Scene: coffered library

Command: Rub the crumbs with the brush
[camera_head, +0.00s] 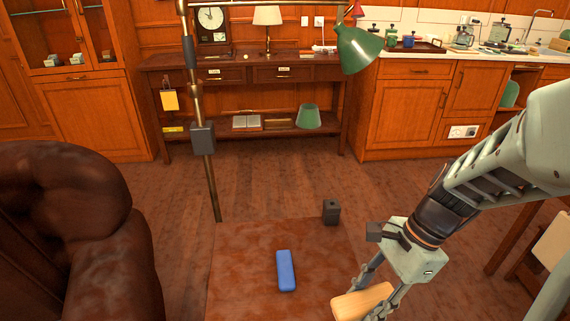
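My gripper (376,295) is at the lower right, pointing down over the near right part of a brown table top (240,250). Its fingers are closed around a light wooden block (358,303), which looks like the brush's wooden back.
A blue oblong block (286,271) lies mid-table, left of my gripper. A small dark grey box (331,212) stands at the table's far right. A brass lamp pole (208,180) with a green shade (358,50) rises beyond. A brown leather armchair (110,250) stands left.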

